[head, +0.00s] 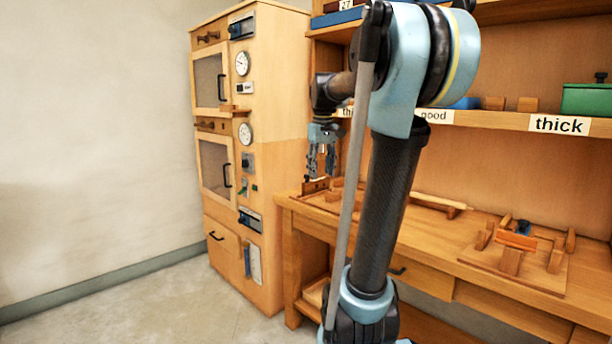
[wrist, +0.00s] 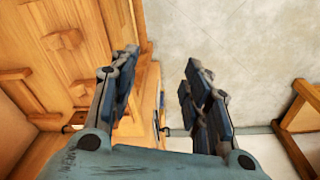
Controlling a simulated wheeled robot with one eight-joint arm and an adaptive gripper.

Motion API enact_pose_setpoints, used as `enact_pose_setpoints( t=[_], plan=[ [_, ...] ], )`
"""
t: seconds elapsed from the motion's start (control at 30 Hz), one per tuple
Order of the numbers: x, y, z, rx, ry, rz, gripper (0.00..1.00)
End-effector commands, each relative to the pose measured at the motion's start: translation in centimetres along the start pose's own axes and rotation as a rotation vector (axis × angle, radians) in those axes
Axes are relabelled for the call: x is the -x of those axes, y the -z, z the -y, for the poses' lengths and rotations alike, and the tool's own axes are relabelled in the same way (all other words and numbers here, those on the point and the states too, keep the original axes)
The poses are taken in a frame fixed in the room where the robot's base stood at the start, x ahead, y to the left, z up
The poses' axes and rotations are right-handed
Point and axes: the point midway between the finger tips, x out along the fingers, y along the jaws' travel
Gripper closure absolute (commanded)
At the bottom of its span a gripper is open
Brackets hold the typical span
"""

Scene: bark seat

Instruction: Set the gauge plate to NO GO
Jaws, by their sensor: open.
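My gripper (head: 321,176) hangs above the left end of the wooden bench (head: 480,232) in the head view, with its fingers pointing down. In the wrist view my gripper (wrist: 160,64) is open, its two dark fingers apart with nothing between them. A low wooden fixture (head: 318,190) sits on the bench just below it, partly hidden by my arm. A second wooden fixture (head: 515,262) with blocks, an orange bar and a blue part is at the bench's right. No NO GO lettering is readable, and I cannot tell which piece is the gauge plate.
A tall wooden cabinet (head: 255,150) with dials, handles and glazed doors stands left of the bench. The shelf carries labels including "good" (head: 433,115) and "thick" (head: 559,125), plus a green box (head: 588,99). The floor (head: 170,300) at front left is clear.

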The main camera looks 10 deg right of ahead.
Motion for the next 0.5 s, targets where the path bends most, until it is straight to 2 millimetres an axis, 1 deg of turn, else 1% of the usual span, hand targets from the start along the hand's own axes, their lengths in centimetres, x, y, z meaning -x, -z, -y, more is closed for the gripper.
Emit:
enact_pose_setpoints(
  t=[0.03,0.2,0.3,0.5],
  plan=[
    [0.9,1.9,-0.6,0.015,0.002,0.005,0.56],
    [3.1,7.3,-2.2,0.068,0.007,0.02,0.56],
    [4.2,10.5,-3.2,0.099,0.011,0.03,0.56],
    [5.5,16.7,-5.1,0.161,0.02,0.047,0.56]
  ],
)
